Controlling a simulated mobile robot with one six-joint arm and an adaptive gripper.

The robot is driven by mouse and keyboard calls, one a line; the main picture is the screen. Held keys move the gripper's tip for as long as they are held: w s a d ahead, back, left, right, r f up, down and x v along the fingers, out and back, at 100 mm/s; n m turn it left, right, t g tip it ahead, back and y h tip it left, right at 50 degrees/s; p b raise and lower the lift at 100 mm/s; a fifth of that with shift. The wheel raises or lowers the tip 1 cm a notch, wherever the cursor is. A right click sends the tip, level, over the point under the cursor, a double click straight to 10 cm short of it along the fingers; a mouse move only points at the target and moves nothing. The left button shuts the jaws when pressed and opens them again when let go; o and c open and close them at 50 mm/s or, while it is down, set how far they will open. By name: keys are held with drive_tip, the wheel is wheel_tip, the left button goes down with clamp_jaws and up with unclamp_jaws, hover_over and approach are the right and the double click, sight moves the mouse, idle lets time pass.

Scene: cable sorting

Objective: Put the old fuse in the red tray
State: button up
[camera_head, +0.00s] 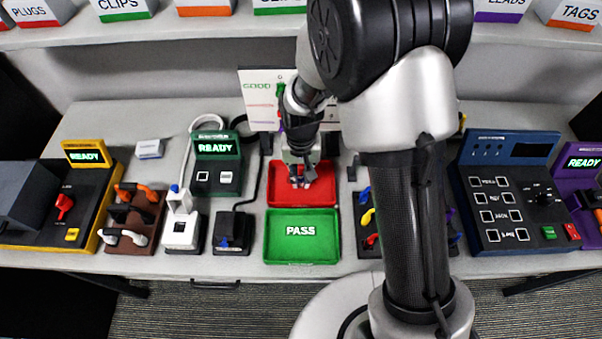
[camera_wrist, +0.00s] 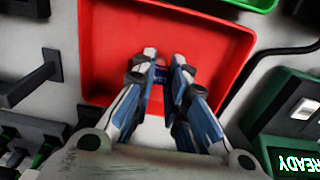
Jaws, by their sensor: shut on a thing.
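The red tray (camera_head: 325,193) lies on the bench behind the green tray. It fills much of the wrist view (camera_wrist: 112,40). My gripper (camera_head: 303,183) points down over the red tray, its fingertips within the tray's outline. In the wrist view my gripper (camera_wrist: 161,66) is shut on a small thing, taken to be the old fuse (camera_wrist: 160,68). Only a dark, partly reddish and bluish bit of it shows between the fingertips; the rest is hidden by the fingers. I cannot tell whether it touches the tray floor.
The green PASS tray (camera_head: 300,252) sits directly in front of the red tray. A green READY tester (camera_head: 217,165) stands to the left, with black cables near it. A rack of coloured plugs (camera_head: 366,215) is at the right. A board (camera_head: 256,100) stands behind.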

drive_tip(key=o, duration=0.8)
drive_tip(key=o, duration=0.6)
drive_tip(key=shift+c, duration=0.2)
drive_tip(key=shift+r, duration=0.15)
drive_tip(key=shift+r+p, duration=3.05)
drive_tip(key=shift+r, duration=0.85)
